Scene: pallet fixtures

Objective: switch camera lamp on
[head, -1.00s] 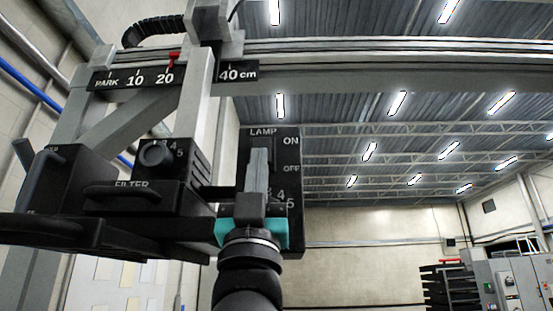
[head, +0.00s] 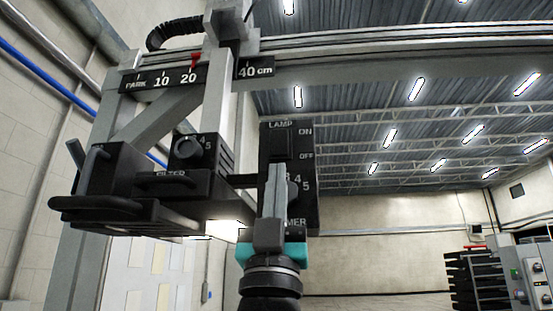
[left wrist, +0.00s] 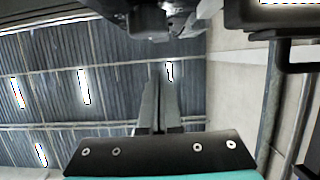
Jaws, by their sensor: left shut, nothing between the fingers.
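A black control box (head: 306,200) hangs from the gantry in the head view. Its upper part is labelled LAMP with ON above OFF, and a dark rocker switch (head: 282,142) sits beside those words. The switch's exact tilt is hard to tell. A bright glow (head: 226,229) shows under the black camera housing (head: 205,205) to the left. My left gripper (head: 278,168) is in front of the box, fingers pointing up, tips just below the switch and over the dial area. It is shut and empty. In the left wrist view the closed fingers (left wrist: 163,75) point up.
A filter drawer with a handle (head: 165,183) and a numbered knob (head: 187,148) are left of the box. A scale bar (head: 160,80) with a red pointer runs above. Open room lies to the right, with a grey cabinet (head: 530,275) far off.

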